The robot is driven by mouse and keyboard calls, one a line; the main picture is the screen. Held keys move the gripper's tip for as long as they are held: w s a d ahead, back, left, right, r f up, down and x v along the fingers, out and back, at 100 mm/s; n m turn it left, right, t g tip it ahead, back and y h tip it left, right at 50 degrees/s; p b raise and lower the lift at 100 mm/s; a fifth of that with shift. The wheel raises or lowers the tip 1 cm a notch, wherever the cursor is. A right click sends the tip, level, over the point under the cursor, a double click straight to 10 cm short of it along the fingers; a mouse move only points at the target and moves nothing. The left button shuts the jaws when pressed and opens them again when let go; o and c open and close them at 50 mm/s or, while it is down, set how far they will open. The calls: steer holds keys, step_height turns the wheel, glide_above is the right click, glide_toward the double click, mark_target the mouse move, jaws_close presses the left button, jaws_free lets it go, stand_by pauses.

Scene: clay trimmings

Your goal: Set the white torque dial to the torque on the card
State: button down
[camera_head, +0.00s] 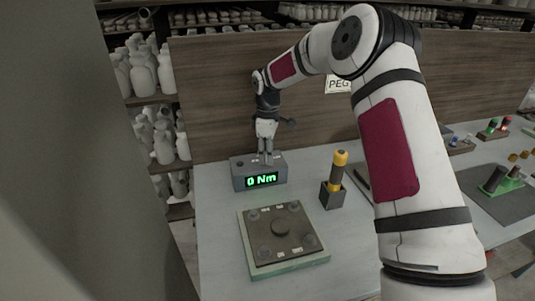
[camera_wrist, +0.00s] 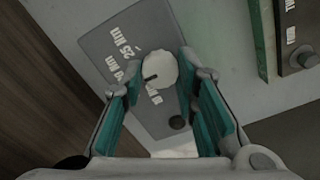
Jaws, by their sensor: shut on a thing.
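The grey torque box (camera_head: 244,183) stands on the table, and its green display (camera_head: 262,180) reads "0 Nm". Its top face also shows in the wrist view (camera_wrist: 105,45). The white torque dial (camera_wrist: 160,72) sits on that face, with a dark mark at its left side. Printed torque labels (camera_wrist: 128,50) lie beside it; one reads 25 Nm and the others are hard to read. My gripper (camera_head: 266,160) is down over the box, its fingers shut on the dial from both sides. I cannot make out a card with a torque value.
A dark plate on a green base (camera_head: 289,262) lies in front. A yellow-and-black driver (camera_head: 339,170) stands in a dark holder (camera_head: 332,196).

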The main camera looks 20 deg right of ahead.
steer(key=m+b, duration=0.2)
steer(key=m, duration=0.1)
steer(key=shift+w+m, duration=0.1)
steer(key=shift+m, duration=0.2)
steer(key=m+b, duration=0.1)
steer(key=m, duration=0.3)
steer(key=shift+m+b, duration=0.3)
steer(key=shift+b, duration=0.05)
steer(key=m+b, duration=0.1)
steer(key=m, duration=0.2)
steer(key=shift+m, duration=0.3)
steer(key=shift+d+m+b, duration=0.1)
steer(key=shift+m+b, duration=0.25)
steer(key=shift+m, duration=1.45)
steer(key=c, duration=1.2)
jaws_free()
steer(key=shift+c, duration=0.2)
